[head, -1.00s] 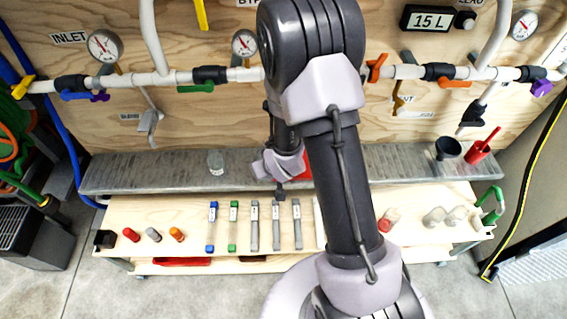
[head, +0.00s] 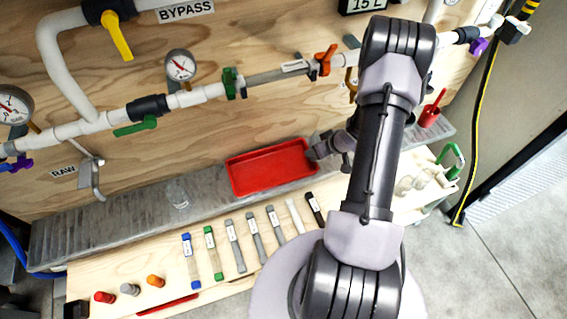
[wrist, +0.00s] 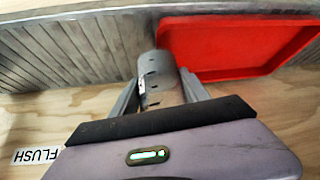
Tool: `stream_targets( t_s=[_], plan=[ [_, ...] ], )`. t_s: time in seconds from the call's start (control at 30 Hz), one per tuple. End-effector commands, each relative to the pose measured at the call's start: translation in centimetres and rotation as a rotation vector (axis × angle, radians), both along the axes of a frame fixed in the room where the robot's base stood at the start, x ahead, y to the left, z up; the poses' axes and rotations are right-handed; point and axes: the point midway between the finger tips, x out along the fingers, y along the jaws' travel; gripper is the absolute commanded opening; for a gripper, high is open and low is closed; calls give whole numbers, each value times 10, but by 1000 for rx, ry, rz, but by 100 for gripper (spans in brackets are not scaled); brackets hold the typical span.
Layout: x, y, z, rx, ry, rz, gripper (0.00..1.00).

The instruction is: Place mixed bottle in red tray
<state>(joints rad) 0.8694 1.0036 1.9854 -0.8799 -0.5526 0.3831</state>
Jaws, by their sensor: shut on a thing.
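The red tray (head: 272,168) lies empty on the grey ledge below the pipes. It also shows at the upper right of the wrist view (wrist: 232,45). My gripper (head: 328,149) is at the tray's right end in the head view. In the wrist view my gripper (wrist: 160,92) is shut on a greyish cylinder with small dark marks, seemingly the mixed bottle (wrist: 157,70). The bottle is beside the tray's edge, over the ledge; whether it touches the ledge cannot be told. No label on it is readable, and the fingers hide its sides.
A clear container (head: 177,194) stands on the ledge left of the tray. A red cup (head: 429,115) stands at the ledge's right. The wooden bench (head: 215,285) in front holds several filter tubes and coloured caps. Pipes and a green valve (head: 229,84) run above the tray.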

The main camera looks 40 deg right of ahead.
Motion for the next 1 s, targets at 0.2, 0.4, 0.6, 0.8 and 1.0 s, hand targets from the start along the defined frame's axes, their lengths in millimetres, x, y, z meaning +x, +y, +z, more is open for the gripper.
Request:
stream_targets(
  t_s=[0.2, 0.4, 0.6, 0.8, 1.0],
  plan=[
    [38, 51, -10, -2, -2, 5, 0],
    [54, 74, -10, -2, -1, 3, 0],
    [56, 78, -47, 0, 1, -1, 0],
    [56, 77, -44, -1, -1, -1, 0],
    [56, 77, -48, -1, -1, -1, 59]
  ],
)
